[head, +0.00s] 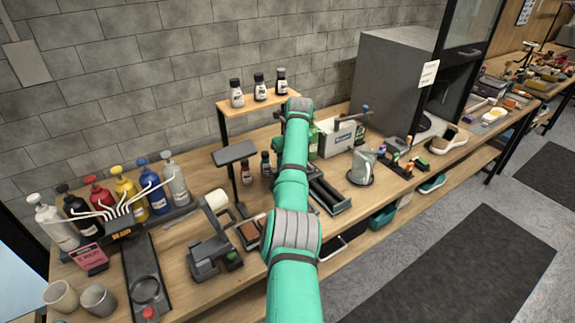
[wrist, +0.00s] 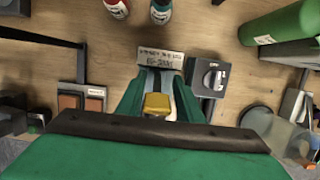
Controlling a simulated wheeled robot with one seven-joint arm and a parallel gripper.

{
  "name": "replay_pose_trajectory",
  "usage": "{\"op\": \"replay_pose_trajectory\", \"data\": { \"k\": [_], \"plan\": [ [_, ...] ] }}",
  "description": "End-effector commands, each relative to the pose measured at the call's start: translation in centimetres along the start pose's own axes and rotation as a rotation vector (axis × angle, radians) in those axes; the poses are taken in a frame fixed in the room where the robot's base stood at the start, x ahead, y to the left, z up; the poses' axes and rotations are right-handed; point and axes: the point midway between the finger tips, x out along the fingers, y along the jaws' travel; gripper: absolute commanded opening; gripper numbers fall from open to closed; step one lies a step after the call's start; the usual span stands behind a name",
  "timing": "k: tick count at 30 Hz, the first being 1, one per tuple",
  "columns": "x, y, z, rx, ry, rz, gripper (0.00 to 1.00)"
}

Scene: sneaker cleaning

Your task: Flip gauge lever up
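My gripper (wrist: 161,76) points down at the workbench in the wrist view, with its green fingers on either side of a narrow gap. A yellow block (wrist: 157,103) shows between the fingers; I cannot tell whether they touch it. A small white label plate (wrist: 161,58) with dark print stands just beyond the fingertips. A grey box with a round dial (wrist: 210,78) sits right beside the right finger. I cannot make out the gauge lever or its position. In the head view my arm hides the gripper and the spot under it.
A green bottle (wrist: 283,24) lies at the upper right of the wrist view. Two small bottles, one red-labelled (wrist: 116,8) and one teal-labelled (wrist: 161,11), stand beyond the plate. A brown two-part palette (wrist: 82,97) is at left. A small wooden shelf (head: 262,101) holds three bottles.

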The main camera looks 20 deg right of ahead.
Motion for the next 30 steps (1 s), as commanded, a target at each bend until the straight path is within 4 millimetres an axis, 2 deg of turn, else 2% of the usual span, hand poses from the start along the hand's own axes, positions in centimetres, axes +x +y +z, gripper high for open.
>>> {"op": "replay_pose_trajectory", "data": {
  "k": [9, 14, 24, 30],
  "plan": [
    [0.0, 0.7, 0.4, -0.009, 0.000, 0.002, 0.44],
    [-1.0, 0.3, 0.2, -0.004, -0.001, -0.001, 0.44],
    [-7.0, 0.8, 0.6, -0.010, -0.002, 0.001, 0.44],
    [-9.7, 0.8, 0.6, -0.010, 0.000, 0.002, 0.44]
  ]
}}
